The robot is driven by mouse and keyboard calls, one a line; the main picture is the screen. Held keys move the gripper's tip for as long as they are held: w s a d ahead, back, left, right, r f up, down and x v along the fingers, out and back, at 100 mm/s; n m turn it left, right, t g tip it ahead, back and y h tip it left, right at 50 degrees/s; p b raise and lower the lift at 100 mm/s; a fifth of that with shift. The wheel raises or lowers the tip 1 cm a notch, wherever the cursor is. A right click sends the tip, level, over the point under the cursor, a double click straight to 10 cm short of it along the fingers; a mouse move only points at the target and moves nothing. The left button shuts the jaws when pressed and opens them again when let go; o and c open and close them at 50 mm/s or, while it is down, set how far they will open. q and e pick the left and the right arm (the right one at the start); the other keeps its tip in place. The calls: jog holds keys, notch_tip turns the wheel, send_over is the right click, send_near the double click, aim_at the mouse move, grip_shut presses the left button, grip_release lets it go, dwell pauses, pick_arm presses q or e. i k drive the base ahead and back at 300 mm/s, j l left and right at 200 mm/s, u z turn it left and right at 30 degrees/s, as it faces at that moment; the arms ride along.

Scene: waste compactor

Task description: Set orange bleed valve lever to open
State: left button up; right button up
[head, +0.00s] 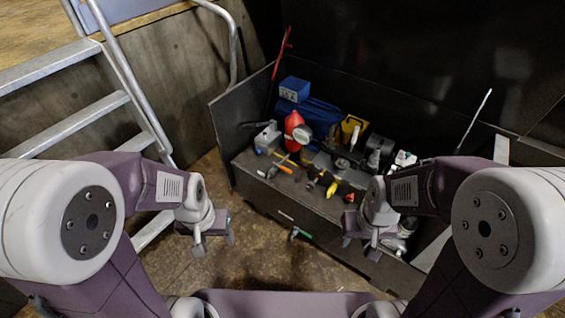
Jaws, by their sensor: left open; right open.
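I cannot make out an orange bleed valve lever for certain in the head view. A small orange-handled item (285,168) lies on the dark bench among the tools, but it is too small to tell whether it is a lever. My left gripper (214,246) is open and empty, pointing down over the floor left of the bench. My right gripper (361,248) is open and in front of the bench's right part, hiding some of it. Neither gripper is seen touching anything.
The dark bench (300,212) holds a red cylinder (295,127), a blue box (294,89) and several tools. A green-handled tool (301,233) is low at the bench front. Metal stairs (87,119) with a handrail stand left. The brown floor (250,265) between is clear.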

aim_at(284, 168)
jog(key=i+l, duration=0.1)
jog(key=i, duration=0.5)
jog(key=i+u, duration=0.1)
jog(key=i, duration=0.5)
